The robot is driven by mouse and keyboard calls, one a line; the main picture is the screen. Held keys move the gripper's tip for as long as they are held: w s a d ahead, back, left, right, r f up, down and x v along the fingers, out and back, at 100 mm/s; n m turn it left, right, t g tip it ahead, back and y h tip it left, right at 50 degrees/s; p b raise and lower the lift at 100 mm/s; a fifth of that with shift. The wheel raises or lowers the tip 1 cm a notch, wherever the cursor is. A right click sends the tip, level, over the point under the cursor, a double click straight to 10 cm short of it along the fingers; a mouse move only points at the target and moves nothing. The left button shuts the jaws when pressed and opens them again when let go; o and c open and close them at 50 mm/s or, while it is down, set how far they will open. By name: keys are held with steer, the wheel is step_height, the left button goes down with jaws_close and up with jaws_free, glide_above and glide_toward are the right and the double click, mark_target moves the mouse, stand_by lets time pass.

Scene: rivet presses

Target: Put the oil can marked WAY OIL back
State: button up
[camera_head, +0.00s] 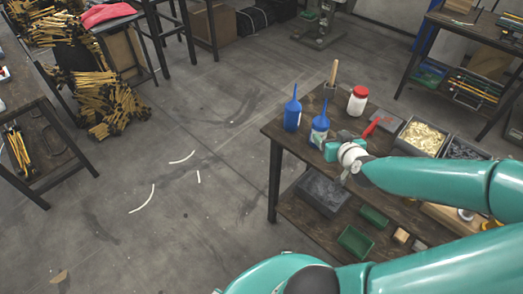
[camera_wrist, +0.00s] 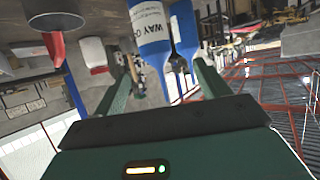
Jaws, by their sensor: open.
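The oil can marked WAY OIL (camera_head: 319,134) is blue with a white label and a thin spout. It stands on the dark wooden table near its left end. In the wrist view the can (camera_wrist: 151,30) appears upside down, with part of its lettering readable. A second blue can (camera_head: 292,118) stands just left of it; it also shows in the wrist view (camera_wrist: 185,28). My gripper (camera_head: 325,146) is open at the near side of the labelled can. In the wrist view the can lies ahead between the spread fingers (camera_wrist: 160,75); contact cannot be told.
A white jar with a red lid (camera_head: 357,101), a wooden handle (camera_head: 333,73) and a red-handled tool (camera_head: 372,127) stand close by. A bin of yellowish parts (camera_head: 420,138) is further right. The lower shelf holds a grey bin (camera_head: 322,192) and green trays.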

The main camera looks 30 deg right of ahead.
steer(key=w+a+r+n+g+y, duration=0.1)
steer(key=a+r+y, duration=0.1)
steer(key=a+r, duration=0.6)
steer(key=w+a+r+n+y, duration=0.1)
steer(key=a+r+n+y, duration=0.15)
steer(key=a+r, duration=0.55)
steer(key=s+a+g, duration=0.3)
steer(key=s+a, duration=0.1)
steer(key=a, duration=0.4)
steer(key=s+a+g, duration=0.2)
steer(key=s+a, duration=0.2)
steer(key=a, duration=0.5)
steer(key=shift+r+n+g, duration=0.35)
steer(key=shift+r+g, duration=0.05)
steer(key=shift+r, duration=0.05)
